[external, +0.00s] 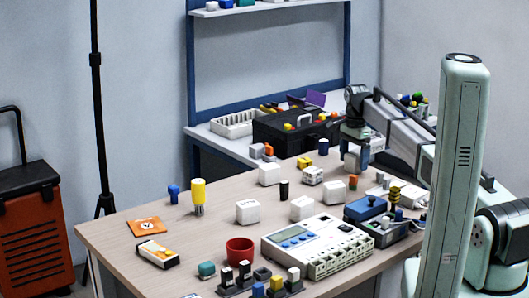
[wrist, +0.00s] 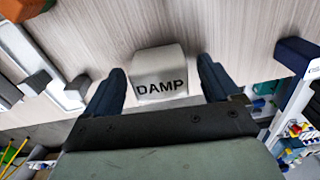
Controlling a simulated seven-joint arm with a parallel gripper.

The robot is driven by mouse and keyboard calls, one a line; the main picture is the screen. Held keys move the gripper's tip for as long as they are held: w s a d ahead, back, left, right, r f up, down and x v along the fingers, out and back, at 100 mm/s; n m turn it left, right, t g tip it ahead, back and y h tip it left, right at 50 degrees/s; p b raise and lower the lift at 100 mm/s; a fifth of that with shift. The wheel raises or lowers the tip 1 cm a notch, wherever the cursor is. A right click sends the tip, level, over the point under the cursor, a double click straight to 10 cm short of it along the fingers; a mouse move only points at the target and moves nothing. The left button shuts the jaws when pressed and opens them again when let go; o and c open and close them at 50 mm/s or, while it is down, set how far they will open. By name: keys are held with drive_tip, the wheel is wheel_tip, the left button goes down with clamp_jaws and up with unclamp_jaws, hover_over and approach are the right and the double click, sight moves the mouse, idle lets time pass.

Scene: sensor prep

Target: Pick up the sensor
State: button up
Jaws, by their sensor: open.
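A white block marked DAMP (wrist: 160,75), apparently a sensor, lies on the wooden table between my two dark blue fingertips in the wrist view. My gripper (wrist: 161,68) is open, with a gap visible on both sides of the block. In the external view my gripper (external: 355,152) is low over the back right of the table, with a white block (external: 352,162) partly hidden by the fingers. I cannot tell whether the fingertips touch the table. Several similar white blocks stand on the table, such as one (external: 248,211) near the middle; their markings are too small to read.
A white device with a screen (external: 318,246) takes up the front middle. A red cup (external: 240,251), a yellow cylinder (external: 198,192) and a blue-lidded box (external: 365,208) stand around it. A black toolbox (external: 283,133) is behind the table.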

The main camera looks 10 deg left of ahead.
drive_tip(key=shift+f, duration=0.8)
drive_tip(key=c, duration=1.1)
